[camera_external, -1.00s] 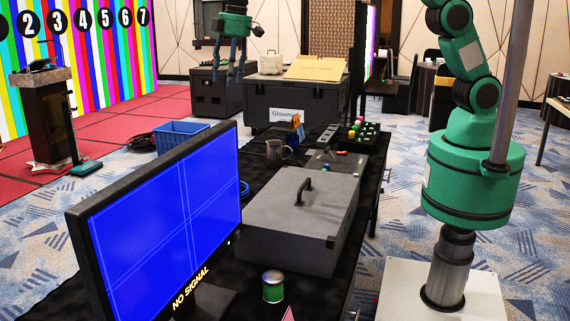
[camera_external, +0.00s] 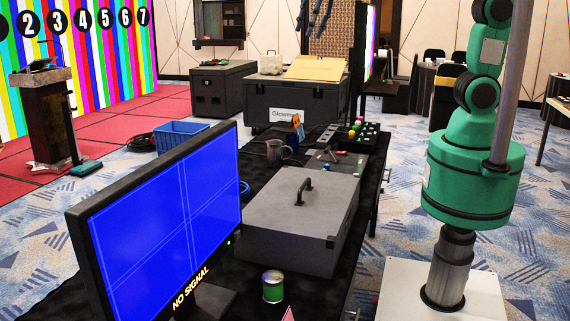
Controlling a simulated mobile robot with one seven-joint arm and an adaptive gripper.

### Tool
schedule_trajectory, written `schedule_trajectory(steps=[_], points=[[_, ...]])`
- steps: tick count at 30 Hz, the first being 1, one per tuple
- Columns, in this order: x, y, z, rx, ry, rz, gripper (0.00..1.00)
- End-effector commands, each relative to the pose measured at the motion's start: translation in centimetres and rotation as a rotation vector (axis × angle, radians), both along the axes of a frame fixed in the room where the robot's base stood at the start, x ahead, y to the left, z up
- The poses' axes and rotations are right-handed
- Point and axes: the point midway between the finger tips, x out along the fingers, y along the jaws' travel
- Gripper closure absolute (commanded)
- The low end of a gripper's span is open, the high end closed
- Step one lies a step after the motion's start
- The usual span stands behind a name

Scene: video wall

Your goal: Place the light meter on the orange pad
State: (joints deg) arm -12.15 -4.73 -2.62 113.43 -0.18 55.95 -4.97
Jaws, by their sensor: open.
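My gripper (camera_external: 314,30) shows only in part at the top edge, as dark blue-grey fingers spread apart with nothing visible between them. It is high above the black case, in front of a patterned panel. I cannot make out the light meter for certain among the small items on the black table. I cannot identify the orange pad either. A small upright orange and blue item (camera_external: 297,125) stands near the table's far end, but I cannot tell what it is.
A large monitor (camera_external: 165,215) and a grey case (camera_external: 298,215) fill the near table. A green can (camera_external: 273,286), a grey mug (camera_external: 277,151) and a control panel with coloured buttons (camera_external: 362,131) are there too. A labelled black case (camera_external: 290,102) stands beyond.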

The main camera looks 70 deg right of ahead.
Motion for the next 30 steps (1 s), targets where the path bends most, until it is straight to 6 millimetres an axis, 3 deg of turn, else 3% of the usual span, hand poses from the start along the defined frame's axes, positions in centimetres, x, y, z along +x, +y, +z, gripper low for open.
schedule_trajectory(steps=[14,24,30], points=[[-12.0,-6.8,0.5,0.027,-0.076,-0.129,0.48],[-20.1,-10.1,-1.7,0.044,-0.128,-0.218,0.48],[-24.0,-11.4,-3.5,0.051,-0.157,-0.263,0.48]])
